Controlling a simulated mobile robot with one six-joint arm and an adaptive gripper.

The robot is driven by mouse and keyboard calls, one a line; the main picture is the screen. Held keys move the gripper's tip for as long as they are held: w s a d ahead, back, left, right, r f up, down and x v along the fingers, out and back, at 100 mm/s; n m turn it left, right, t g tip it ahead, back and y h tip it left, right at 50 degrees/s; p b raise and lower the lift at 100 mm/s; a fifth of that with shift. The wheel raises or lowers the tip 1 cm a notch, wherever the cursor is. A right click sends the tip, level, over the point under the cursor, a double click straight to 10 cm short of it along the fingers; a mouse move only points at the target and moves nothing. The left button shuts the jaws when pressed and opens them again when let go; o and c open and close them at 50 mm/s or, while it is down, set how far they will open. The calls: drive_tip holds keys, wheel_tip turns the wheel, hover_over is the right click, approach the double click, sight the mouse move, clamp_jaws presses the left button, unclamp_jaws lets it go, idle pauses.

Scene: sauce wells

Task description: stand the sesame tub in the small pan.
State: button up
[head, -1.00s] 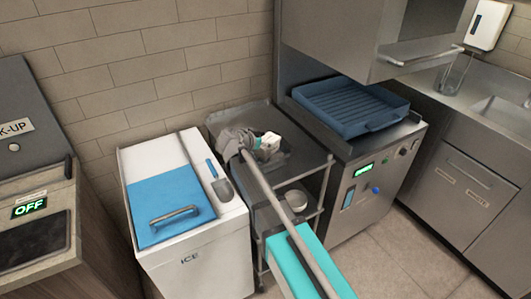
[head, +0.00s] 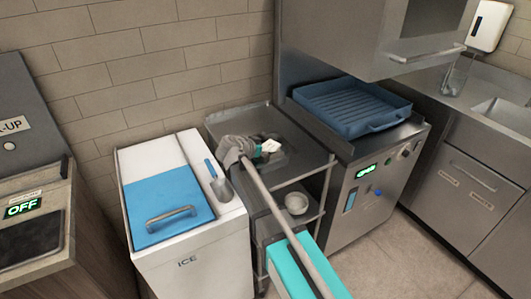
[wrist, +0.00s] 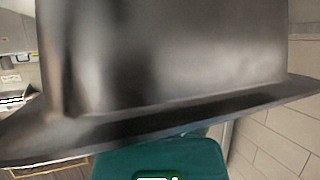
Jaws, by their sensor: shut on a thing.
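My gripper (head: 272,150) is low over the top shelf of the steel trolley, at the end of my turquoise and grey arm. In the wrist view a steel tub with a wide rim (wrist: 180,55) fills most of the picture, close in front of the gripper. I take it to be the sesame tub, held shut in my jaws; no label or contents show. In the head view the area under the gripper is dark and small, so I cannot tell the tub from the small pan or whether they touch.
The trolley top (head: 225,121) stands between a white ice bin (head: 190,245) with a blue lid (head: 165,195) and scoop (head: 220,183), and a steel machine bearing a blue rack (head: 350,105). A pale bowl (head: 296,202) sits on the lower shelf. A tiled wall is behind.

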drive_tip(key=shift+f, duration=0.1)
idle(0.3)
drive_tip(key=o, duration=1.1)
drive_tip(key=shift+s+a+r, duration=0.15)
drive_tip(key=shift+s+r, duration=0.05)
drive_tip(key=shift+r, duration=0.1)
drive_tip(key=p+v, duration=0.6)
drive_tip(key=v, duration=0.5)
drive_tip(key=shift+s, duration=0.2)
drive_tip(key=shift+a, duration=0.1)
